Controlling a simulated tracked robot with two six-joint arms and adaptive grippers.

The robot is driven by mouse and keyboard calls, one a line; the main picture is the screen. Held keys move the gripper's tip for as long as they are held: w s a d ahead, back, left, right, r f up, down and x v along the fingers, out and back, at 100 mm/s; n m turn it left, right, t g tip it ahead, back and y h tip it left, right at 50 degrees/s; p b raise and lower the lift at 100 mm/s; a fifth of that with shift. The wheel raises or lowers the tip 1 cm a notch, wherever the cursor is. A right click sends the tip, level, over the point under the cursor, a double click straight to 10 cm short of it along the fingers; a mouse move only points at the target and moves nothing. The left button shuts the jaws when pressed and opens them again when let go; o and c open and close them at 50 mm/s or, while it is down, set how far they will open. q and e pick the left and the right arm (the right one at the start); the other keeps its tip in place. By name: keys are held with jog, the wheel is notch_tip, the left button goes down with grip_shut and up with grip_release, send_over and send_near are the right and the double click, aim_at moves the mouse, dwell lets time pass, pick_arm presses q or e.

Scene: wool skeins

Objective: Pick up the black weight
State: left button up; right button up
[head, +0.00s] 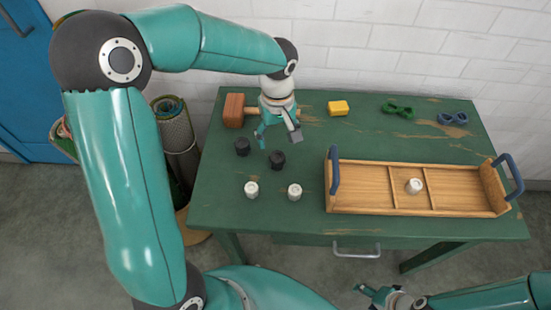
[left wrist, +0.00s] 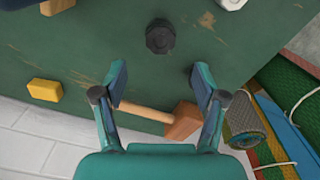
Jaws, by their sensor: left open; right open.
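Two black weights stand on the green table in the head view, one at the left (head: 242,147) and one nearer to me and to its right (head: 277,159). My left gripper (head: 279,138) is open and empty above the table, just behind the right-hand black weight. My right gripper (head: 378,295) is open at the bottom edge, away from the weights.
White weights (head: 251,189) (head: 295,191) stand in front. A wooden tray (head: 360,171) with blue handles holds another white weight (head: 414,186). A mallet (head: 233,110) lies behind, beneath my left gripper. A yellow block (head: 338,108) and green (head: 397,108) and blue (head: 452,119) items lie further right.

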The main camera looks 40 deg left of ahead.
aim_at(277, 157)
pick_arm(q)
jog(key=f, duration=0.8)
jog(key=shift+s+d+f, duration=0.15)
jog(key=shift+s+f, duration=0.1)
jog(key=shift+f, duration=0.15)
jog(key=shift+r, duration=0.1)
grip_shut()
